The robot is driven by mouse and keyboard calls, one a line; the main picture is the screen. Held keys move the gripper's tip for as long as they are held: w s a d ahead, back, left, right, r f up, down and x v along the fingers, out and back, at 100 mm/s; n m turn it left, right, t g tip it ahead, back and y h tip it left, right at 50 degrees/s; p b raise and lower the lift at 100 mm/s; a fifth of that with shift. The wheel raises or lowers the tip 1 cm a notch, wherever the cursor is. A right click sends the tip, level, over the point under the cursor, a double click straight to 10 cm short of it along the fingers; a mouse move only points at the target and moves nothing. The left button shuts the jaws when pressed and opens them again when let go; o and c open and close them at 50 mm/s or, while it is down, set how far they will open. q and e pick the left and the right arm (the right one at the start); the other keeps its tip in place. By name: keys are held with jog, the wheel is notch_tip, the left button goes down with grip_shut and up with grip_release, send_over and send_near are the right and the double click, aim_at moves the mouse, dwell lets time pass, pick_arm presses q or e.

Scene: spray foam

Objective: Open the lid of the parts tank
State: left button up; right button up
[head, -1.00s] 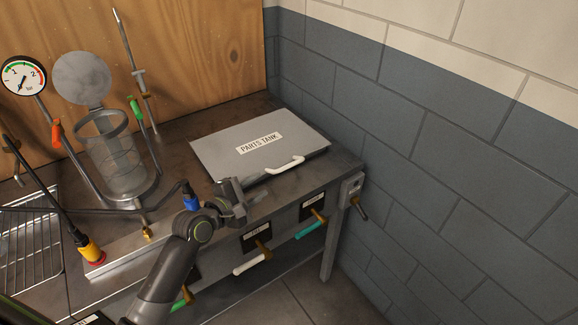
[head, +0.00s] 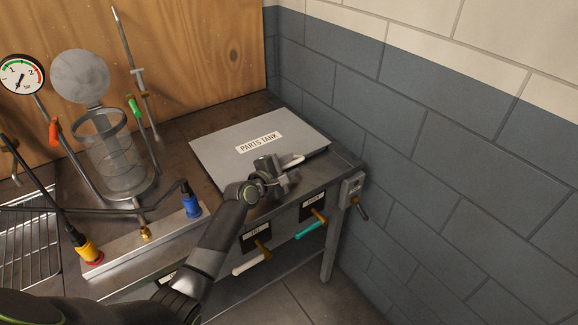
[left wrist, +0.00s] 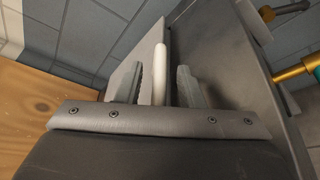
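The parts tank lid (head: 228,150) is a flat grey plate labelled "PARTS TANK", lying shut on the bench. Its white handle (head: 293,160) is at the front edge and is partly hidden by my left gripper (head: 276,174). In the left wrist view the white handle (left wrist: 160,72) stands between the two fingers of the left gripper (left wrist: 158,85). The fingers are apart, with gaps on both sides of the handle, so the gripper is open around it. The lid also shows there (left wrist: 122,75). My right gripper is not in view.
Valves with white (head: 250,263) and teal (head: 308,230) handles stick out of the bench front. A grey block wall (head: 430,170) is at the right.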

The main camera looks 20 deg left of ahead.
pick_arm(q)
jog(key=shift+w, duration=0.1)
jog(key=shift+c, duration=0.4)
grip_shut()
